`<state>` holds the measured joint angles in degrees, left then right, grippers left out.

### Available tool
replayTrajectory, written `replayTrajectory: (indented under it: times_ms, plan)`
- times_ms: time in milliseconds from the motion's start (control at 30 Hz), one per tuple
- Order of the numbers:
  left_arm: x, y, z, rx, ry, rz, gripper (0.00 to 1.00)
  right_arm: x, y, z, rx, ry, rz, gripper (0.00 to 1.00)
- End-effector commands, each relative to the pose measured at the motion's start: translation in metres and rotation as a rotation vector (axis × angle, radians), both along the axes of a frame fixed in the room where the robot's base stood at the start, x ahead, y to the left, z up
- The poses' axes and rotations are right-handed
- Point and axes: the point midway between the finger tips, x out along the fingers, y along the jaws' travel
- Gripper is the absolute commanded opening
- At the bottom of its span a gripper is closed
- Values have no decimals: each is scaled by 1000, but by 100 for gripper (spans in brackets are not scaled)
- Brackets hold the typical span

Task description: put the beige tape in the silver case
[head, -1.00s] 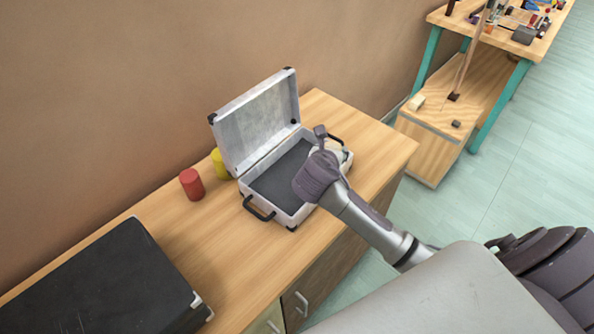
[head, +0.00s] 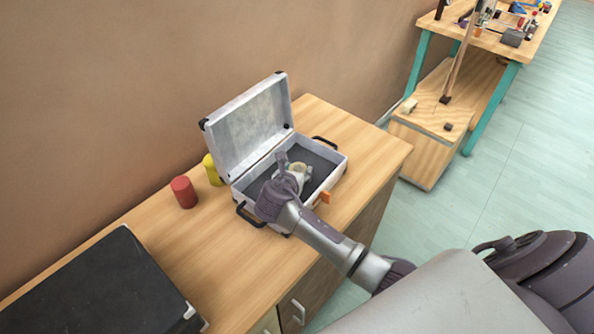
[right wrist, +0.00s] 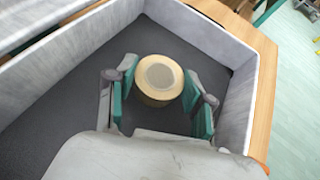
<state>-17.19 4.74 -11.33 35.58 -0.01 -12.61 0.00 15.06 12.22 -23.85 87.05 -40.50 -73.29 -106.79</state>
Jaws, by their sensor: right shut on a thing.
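The silver case (head: 240,128) stands open on the wooden cabinet, its lid raised towards the wall and its dark lining showing. My right gripper (head: 296,172) reaches down into the case area from the front. It is shut on the beige tape (right wrist: 158,82), a ring-shaped roll held between the teal finger pads in the right wrist view. The tape (head: 300,167) also shows in the head view, over the dark lining (right wrist: 55,95). I cannot tell whether the tape touches the case floor. My left gripper is not in view.
A red cylinder (head: 184,192) and a yellow cylinder (head: 211,170) stand left of the case. A large black case (head: 95,290) lies at the lower left. A small orange thing (head: 326,197) shows by the case's front edge. A cluttered workbench (head: 485,38) stands further back right.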

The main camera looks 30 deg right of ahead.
Motion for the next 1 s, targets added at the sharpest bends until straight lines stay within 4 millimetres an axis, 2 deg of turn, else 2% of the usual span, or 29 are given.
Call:
replayTrajectory:
  times_ms: [133, 167, 300, 667, 767, 1000]
  plan:
    - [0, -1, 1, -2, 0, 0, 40, 0, 0, -2, -1, 1, 0, 23]
    - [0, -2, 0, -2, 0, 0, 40, 0, 0, -2, 0, 0, -1, 56]
    - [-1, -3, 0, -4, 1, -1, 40, 0, 0, -2, 0, 0, -1, 77]
    - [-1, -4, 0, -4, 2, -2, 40, 0, 0, 1, 0, -1, 0, 77]
    - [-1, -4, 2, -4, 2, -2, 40, -7, 8, 7, 0, 0, 1, 77]
    - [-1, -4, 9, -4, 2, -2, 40, -39, 39, 32, 2, -2, 2, 77]
